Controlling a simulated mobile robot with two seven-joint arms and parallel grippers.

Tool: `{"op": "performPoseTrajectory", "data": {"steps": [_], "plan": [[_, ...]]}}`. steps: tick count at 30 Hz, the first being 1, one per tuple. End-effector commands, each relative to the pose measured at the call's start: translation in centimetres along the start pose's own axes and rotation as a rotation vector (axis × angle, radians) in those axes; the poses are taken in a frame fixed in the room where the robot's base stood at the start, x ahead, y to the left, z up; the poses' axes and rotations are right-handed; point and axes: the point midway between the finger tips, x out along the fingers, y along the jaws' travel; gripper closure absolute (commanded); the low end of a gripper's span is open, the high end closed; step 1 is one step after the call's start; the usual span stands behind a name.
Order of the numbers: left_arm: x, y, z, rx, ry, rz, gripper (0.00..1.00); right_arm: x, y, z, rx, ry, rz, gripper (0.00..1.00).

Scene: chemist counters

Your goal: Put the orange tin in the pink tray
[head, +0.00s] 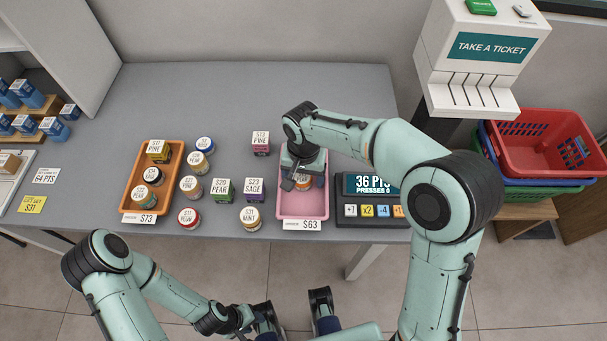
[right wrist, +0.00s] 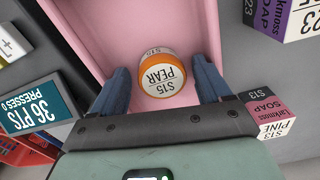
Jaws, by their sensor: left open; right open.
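The orange tin (right wrist: 160,74), labelled S15 PEAR, stands on the floor of the pink tray (right wrist: 198,18). In the head view the tin (head: 304,184) is partly covered by my right gripper (head: 301,181) inside the pink tray (head: 302,208). In the right wrist view my right gripper (right wrist: 161,78) is open, with one finger on each side of the tin and a narrow gap at each side. My left gripper (head: 293,313) is open and empty, low in front of the counter.
An orange tray (head: 133,207) with several items stands at the left. Loose tins and boxes, including a green box (head: 221,190) and a purple box (head: 253,189), stand between the trays. A points device (head: 372,197) is right of the pink tray. The back counter is clear.

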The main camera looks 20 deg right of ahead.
Motion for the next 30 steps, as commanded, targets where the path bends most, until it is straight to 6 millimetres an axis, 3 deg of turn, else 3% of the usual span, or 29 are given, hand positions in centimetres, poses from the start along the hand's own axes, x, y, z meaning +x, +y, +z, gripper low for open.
{"op": "performPoseTrajectory", "data": {"steps": [7,15,21,30], "plan": [[-0.4,0.1,0.2,0.0,-0.005,-0.001,0.57,-2.1,-0.1,-0.1,0.0,0.003,-0.003,0.23],[-1.1,0.2,0.6,-0.002,-0.017,-0.004,0.57,-8.0,-0.1,-0.1,0.001,0.004,-0.004,0.23],[-1.6,0.3,0.6,-0.002,-0.017,-0.004,0.57,-11.2,-0.1,0.0,0.0,0.002,-0.003,0.23],[-1.7,0.4,0.6,-0.001,-0.017,-0.004,0.57,-12.4,0.0,0.0,0.0,0.0,-0.001,0.23]]}}
